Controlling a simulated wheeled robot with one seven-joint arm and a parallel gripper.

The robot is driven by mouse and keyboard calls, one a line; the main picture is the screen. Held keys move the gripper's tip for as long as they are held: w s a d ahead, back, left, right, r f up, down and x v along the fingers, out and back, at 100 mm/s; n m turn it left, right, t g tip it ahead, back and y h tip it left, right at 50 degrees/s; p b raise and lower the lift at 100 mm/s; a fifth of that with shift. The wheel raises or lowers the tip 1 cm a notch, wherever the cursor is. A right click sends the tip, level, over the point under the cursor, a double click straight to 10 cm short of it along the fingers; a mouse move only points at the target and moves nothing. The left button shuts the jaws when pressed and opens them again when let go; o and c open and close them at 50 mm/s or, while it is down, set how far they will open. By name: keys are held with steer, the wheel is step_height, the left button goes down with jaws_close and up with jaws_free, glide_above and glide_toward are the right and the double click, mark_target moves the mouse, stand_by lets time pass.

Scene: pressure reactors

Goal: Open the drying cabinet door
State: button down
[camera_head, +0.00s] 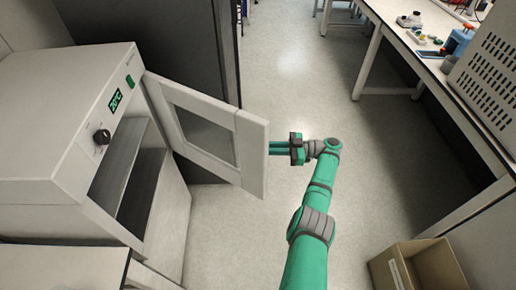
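The drying cabinet (65,120) is a white box at the left with a green display, a dark knob and a green switch on its front. Its door (253,150), a white frame with a window, stands swung well open to the right, and the dark inside with a shelf (140,190) shows. My green gripper (272,148) is at the outer edge of the door, its fingers pointing left toward it. Whether the fingers touch the door is hard to tell. The finger gap is too small to read clearly.
A dark tall cabinet (150,45) stands behind the door. A white bench (400,35) with small items runs along the right, with a perforated grey box (490,65) on it. A cardboard box (420,265) sits at the lower right. The floor (300,75) between is clear.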

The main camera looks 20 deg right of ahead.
steer(key=shift+w+a, duration=0.1)
steer(key=shift+w, duration=0.2)
steer(key=c, duration=1.8)
jaws_free()
steer(key=shift+o, duration=0.2)
steer(key=shift+s, duration=0.1)
steer(key=shift+r, duration=0.1)
